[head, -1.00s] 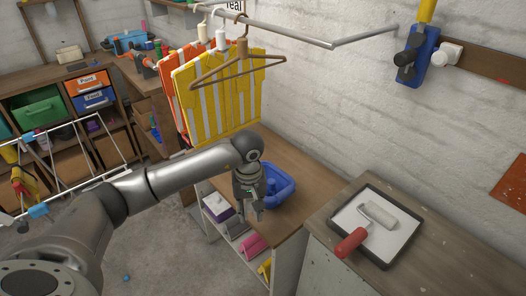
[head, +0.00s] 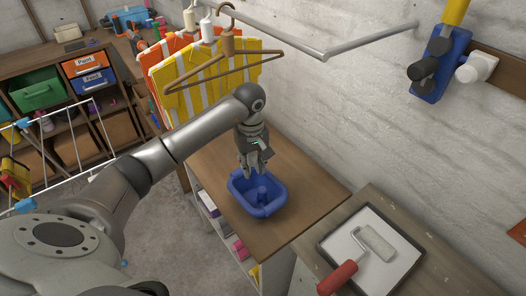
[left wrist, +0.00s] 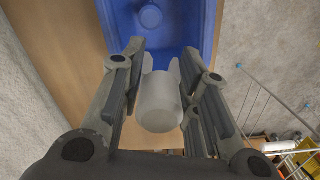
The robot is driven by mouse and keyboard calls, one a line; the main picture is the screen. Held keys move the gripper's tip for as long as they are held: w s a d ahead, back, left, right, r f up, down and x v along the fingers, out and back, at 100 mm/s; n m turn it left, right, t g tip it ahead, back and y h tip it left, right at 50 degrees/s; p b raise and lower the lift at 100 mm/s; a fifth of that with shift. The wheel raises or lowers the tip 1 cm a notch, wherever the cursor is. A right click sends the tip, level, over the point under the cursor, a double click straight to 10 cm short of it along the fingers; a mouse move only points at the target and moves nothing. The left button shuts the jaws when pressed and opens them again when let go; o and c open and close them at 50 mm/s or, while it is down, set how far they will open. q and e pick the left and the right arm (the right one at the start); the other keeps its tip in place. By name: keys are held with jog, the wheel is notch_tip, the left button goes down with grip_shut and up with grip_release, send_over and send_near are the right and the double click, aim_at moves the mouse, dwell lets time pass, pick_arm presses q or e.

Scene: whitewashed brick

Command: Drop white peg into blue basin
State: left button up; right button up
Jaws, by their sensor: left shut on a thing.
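The blue basin (head: 268,209) stands on a wooden bench top, with a blue raised form inside it. It also shows in the left wrist view (left wrist: 190,25), beyond my fingertips. My left gripper (head: 251,174) points down at the back-left rim of the basin in the head view, above the bench. In the left wrist view my left gripper (left wrist: 161,66) is shut on the white peg (left wrist: 160,104), a pale cylinder between the two fingers. The fingers hide the peg in the head view. My right gripper is not in view.
Striped cloths on hangers (head: 205,85) hang from a rail behind my left arm. A paint tray (head: 345,262) with a red-handled roller (head: 340,277) lies on the cabinet at right. The bench top (head: 310,195) right of the basin is clear.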

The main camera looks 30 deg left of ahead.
aim_at(252, 154)
pick_arm(q)
notch_tip(252, 154, down, 6)
jog(key=b, duration=0.3)
jog(key=shift+r, duration=0.1)
jog(key=o, duration=0.9)
jog(key=shift+o, duration=0.7)
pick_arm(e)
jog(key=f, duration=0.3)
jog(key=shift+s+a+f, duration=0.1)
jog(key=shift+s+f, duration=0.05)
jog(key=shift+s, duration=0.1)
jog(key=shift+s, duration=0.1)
pick_arm(q)
notch_tip(252, 154, up, 12)
jog(key=shift+r, duration=0.1)
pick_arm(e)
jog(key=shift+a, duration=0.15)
